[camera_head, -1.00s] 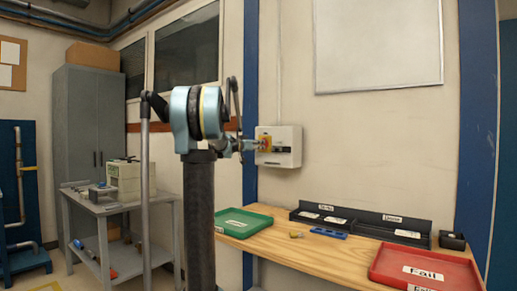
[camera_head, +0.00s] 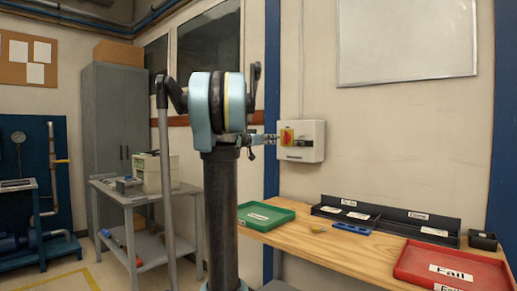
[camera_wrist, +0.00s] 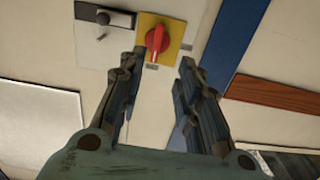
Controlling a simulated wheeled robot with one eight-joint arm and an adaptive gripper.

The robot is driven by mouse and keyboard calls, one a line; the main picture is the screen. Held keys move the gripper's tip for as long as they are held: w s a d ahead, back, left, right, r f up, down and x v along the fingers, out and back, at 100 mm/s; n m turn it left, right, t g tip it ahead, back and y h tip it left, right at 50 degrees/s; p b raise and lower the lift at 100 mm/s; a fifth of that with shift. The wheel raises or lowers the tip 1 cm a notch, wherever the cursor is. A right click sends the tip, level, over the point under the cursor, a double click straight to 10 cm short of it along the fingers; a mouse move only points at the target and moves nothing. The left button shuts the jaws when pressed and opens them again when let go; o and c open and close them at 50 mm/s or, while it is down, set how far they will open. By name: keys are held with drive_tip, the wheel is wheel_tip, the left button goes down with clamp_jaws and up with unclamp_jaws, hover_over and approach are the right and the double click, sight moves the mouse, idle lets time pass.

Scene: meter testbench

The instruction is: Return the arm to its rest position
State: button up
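My arm stands raised in the middle of the head view, partly in front of the wall. My gripper (camera_wrist: 160,75) shows in the wrist view with its two dark fingers apart and nothing between them. A red rotary knob (camera_wrist: 157,40) on a yellow plate sits just beyond the fingertips, apart from them as far as I can tell. The knob belongs to a white switch box (camera_head: 308,142) on the wall, right of my gripper in the head view. In that view the fingers are small and reach toward the box.
A wooden bench (camera_head: 345,251) stands below the box. It bears a green tray (camera_head: 265,216), a red tray (camera_head: 454,264), a black sorting bin (camera_head: 390,219) and a blue block (camera_head: 351,228). A grey cart (camera_head: 140,198) and a cabinet (camera_head: 112,110) stand at left.

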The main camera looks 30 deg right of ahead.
drive_tip(key=s+a+f+n+g+y, duration=0.1)
drive_tip(key=s+a+f+n+y, duration=0.3)
drive_tip(key=s+a+f, duration=0.8)
drive_tip(key=s+a+f+n+g+y, duration=0.2)
drive_tip(key=s+a+f+n+y, duration=0.3)
drive_tip(key=s+a+f, duration=0.8)
drive_tip(key=s+a+f+n+g+y, duration=0.1)
drive_tip(key=s+a+f+n+y, duration=0.3)
drive_tip(key=f, duration=1.7)
drive_tip(key=s+a+y, duration=0.3)
drive_tip(key=s+a, duration=0.5)
drive_tip(key=a, duration=0.3)
drive_tip(key=shift+s+a+n+g+y, duration=0.3)
drive_tip(key=shift+s+a+n+g, duration=0.05)
drive_tip(key=shift+n+g, duration=0.05)
